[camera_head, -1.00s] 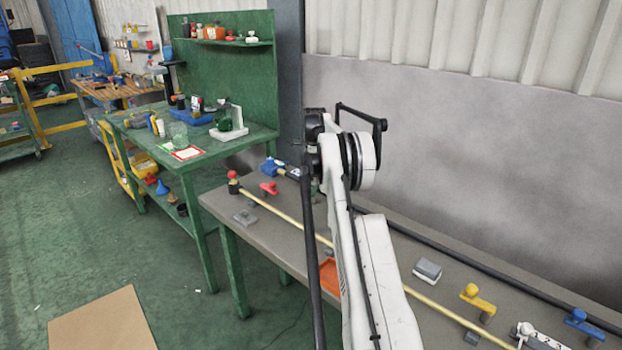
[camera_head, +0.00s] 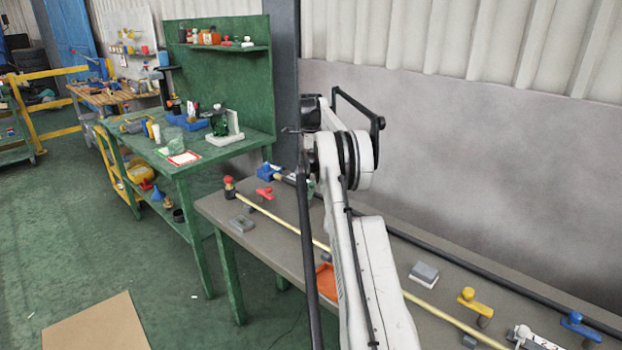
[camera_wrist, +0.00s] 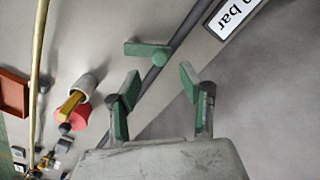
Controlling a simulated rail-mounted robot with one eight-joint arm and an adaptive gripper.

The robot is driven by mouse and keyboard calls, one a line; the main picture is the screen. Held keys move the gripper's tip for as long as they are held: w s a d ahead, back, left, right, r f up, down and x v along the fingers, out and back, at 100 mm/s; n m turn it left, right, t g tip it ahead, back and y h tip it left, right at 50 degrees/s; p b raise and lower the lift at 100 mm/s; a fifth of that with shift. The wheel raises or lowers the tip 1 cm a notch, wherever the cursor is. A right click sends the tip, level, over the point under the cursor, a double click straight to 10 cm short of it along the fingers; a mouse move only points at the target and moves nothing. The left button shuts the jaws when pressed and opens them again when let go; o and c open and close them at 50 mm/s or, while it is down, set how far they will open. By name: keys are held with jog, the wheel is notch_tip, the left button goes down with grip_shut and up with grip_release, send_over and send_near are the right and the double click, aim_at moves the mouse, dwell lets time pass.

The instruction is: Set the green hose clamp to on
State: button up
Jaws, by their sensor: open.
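The green hose clamp (camera_wrist: 148,51) shows in the wrist view as a flat green lever with a rounded end, beside a dark hose (camera_wrist: 182,36). In the head view only a small patch of green (camera_head: 311,188) shows beside my arm, probably the same clamp. My gripper (camera_wrist: 157,86) is open and empty in the wrist view. Its two green-padded fingers are spread, with the clamp beyond their tips. I cannot tell the remaining distance in depth. In the head view my arm hides the gripper's fingers.
A red part with a yellow bar (camera_wrist: 74,106) and an orange tray (camera_wrist: 14,92) are left of the gripper in the wrist view. A brass-coloured pipe (camera_head: 280,218) runs along the grey bench (camera_head: 390,255). A yellow valve (camera_head: 476,302) and a blue one (camera_head: 580,325) are further right.

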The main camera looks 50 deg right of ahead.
jog(key=shift+r, duration=2.75)
